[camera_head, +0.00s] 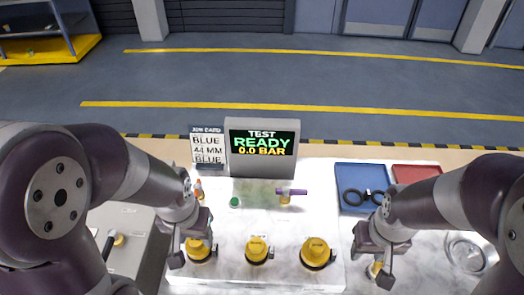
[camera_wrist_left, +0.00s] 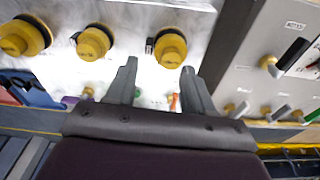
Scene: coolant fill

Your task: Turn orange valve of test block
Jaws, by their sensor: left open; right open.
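The test block shows in the head view as a white bench top with a grey display (camera_head: 262,148) reading TEST READY 0.0 BAR. A small orange part (camera_head: 198,188), seemingly the orange valve, stands at its left, partly hidden by my left arm. In the left wrist view an orange-red sliver (camera_wrist_left: 173,101) shows between the finger bases. My left gripper (camera_head: 194,257) is open and empty, nearer the front than the orange part, by the left yellow cap (camera_head: 198,249). It also shows in the wrist view (camera_wrist_left: 160,68). My right gripper (camera_head: 370,265) is open at the front right.
A purple handle (camera_head: 291,192) and a green knob (camera_head: 234,202) are on the block. More yellow caps (camera_head: 257,250) (camera_head: 318,253) line the front. A job card (camera_head: 208,147) stands beside the display. Blue (camera_head: 350,171) and red (camera_head: 415,172) trays are right; a lever panel (camera_wrist_left: 270,60) is left.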

